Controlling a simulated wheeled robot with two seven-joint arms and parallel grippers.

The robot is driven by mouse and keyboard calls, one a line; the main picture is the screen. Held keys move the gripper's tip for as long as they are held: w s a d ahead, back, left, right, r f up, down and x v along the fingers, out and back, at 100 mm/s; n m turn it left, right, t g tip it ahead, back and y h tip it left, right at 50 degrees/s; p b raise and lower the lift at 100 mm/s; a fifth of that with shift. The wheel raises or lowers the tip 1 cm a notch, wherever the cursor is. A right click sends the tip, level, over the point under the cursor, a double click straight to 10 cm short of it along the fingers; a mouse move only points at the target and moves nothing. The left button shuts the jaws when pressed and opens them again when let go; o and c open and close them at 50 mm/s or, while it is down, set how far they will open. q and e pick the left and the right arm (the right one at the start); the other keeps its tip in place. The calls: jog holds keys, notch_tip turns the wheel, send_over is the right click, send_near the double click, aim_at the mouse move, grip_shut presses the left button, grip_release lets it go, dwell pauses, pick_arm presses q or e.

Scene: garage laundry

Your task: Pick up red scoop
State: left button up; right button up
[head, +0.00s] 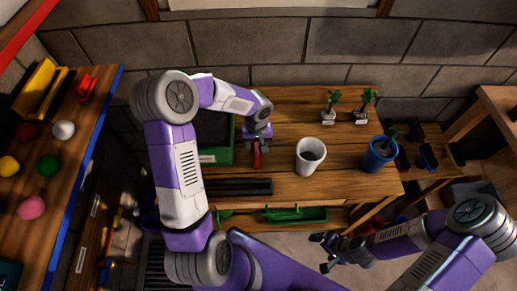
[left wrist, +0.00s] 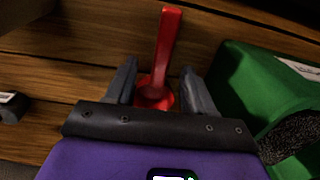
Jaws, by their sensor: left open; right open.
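The red scoop (head: 256,158) lies on the wooden workbench, to the right of a green box of dark material. In the left wrist view the red scoop (left wrist: 168,48) has its handle pointing away and its bowl between my left gripper's fingers. My left gripper (head: 257,139) is right over the scoop; its two fingers (left wrist: 160,88) stand open on either side of it, with gaps visible. The lower part of the bowl is hidden behind the gripper body. My right gripper (head: 322,252) is open and empty, in front of the bench at the lower right.
The green box (left wrist: 262,85) is close beside the left gripper. A white pot (head: 310,157) and a blue pot (head: 379,154) stand to the right on the bench. Small potted plants (head: 329,112) are at the back. A dark tray (head: 236,187) lies at the front edge.

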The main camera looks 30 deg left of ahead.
aim_at(257, 152)
pick_arm(q)
jog(key=f, duration=0.4)
jog(key=shift+s+b, duration=0.3)
jog(key=shift+b, duration=0.1)
jog(key=shift+f, duration=0.5)
grip_shut()
notch_tip(257, 152, up, 10)
jog(key=shift+r+p, duration=0.1)
jog(key=shift+p, duration=0.85)
